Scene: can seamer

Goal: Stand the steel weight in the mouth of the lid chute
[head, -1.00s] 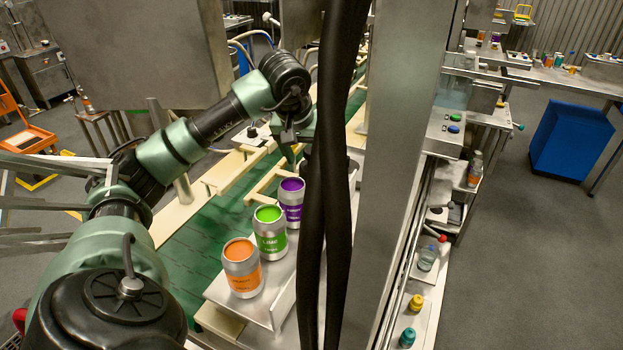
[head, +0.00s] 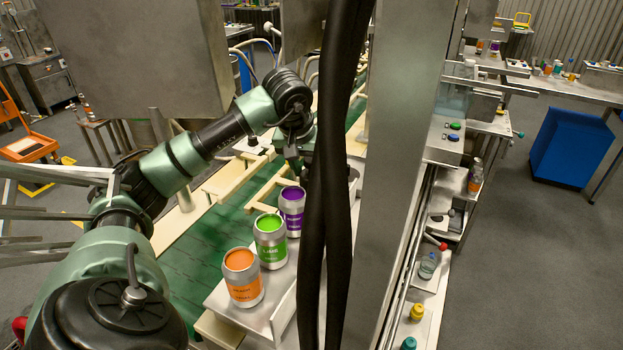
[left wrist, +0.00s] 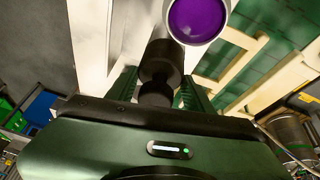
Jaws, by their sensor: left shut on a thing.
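My left arm reaches in from the left in the head view, and its gripper (head: 302,165) is partly hidden behind black cables beyond the purple-topped can (head: 291,205). In the left wrist view my left gripper (left wrist: 158,88) is shut on a dark, stepped round piece, which I take for the steel weight (left wrist: 161,62). The weight's narrow neck and knob sit between the fingers, and its wider body points away from the gripper, close to the purple can top (left wrist: 197,18) in the picture. I cannot make out the lid chute's mouth. My right gripper is not in view.
A green-lidded can (head: 270,240) and an orange-lidded can (head: 243,277) stand in a row with the purple one on a steel ledge (head: 268,312). A green conveyor (head: 190,262) with cream rails runs alongside. A steel column (head: 395,180) stands to the right.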

